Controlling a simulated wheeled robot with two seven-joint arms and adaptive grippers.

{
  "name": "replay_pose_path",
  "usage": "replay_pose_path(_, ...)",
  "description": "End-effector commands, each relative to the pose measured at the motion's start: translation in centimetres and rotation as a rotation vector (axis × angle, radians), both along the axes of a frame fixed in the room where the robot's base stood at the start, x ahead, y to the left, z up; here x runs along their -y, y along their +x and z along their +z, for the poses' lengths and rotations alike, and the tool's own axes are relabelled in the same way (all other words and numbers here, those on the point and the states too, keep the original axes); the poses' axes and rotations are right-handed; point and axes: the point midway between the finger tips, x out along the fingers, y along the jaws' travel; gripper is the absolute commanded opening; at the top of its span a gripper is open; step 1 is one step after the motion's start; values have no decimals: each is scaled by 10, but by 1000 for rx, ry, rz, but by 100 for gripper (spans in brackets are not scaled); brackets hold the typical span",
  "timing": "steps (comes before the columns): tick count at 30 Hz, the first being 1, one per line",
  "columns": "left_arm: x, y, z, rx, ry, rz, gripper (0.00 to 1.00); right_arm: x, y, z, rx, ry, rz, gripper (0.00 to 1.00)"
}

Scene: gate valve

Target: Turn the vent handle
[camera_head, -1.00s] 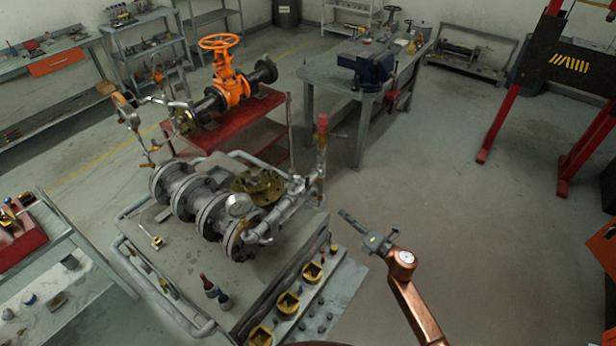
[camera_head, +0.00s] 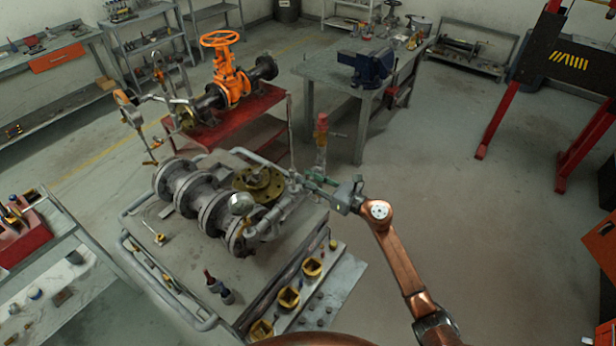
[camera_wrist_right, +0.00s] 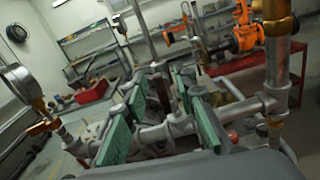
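The silver pipework (camera_head: 268,222) with a round gauge (camera_head: 241,203) runs along the cart, and an upright pipe with a red top (camera_head: 321,135) rises at its far right end. I cannot tell for sure which part is the vent handle. My right gripper (camera_head: 308,181) is at the pipe fittings near the foot of that upright pipe. In the right wrist view its green-padded fingers (camera_wrist_right: 160,112) stand apart, with grey fittings (camera_wrist_right: 165,130) between and beyond them. Contact cannot be told. A small red part (camera_wrist_right: 232,137) shows right of the fingers. My left gripper is not in view.
The flanged valve body (camera_head: 195,195) and a brass flange (camera_head: 262,182) sit on the grey cart. An orange valve (camera_head: 230,80) stands on a red stand behind. The floor to the right (camera_head: 480,220) is clear.

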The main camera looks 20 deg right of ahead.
Motion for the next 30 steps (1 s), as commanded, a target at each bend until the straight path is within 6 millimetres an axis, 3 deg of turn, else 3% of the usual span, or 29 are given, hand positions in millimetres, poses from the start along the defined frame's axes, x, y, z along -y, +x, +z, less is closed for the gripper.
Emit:
replay_pose_path(8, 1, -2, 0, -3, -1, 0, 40, -2, 2, 0, 0, 0, 0, 25)
replay_pose_path(20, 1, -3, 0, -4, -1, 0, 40, -1, 2, 0, -1, 1, -1, 0)
replay_pose_path(30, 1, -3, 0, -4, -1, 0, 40, -1, 2, 0, -2, 2, -1, 0)
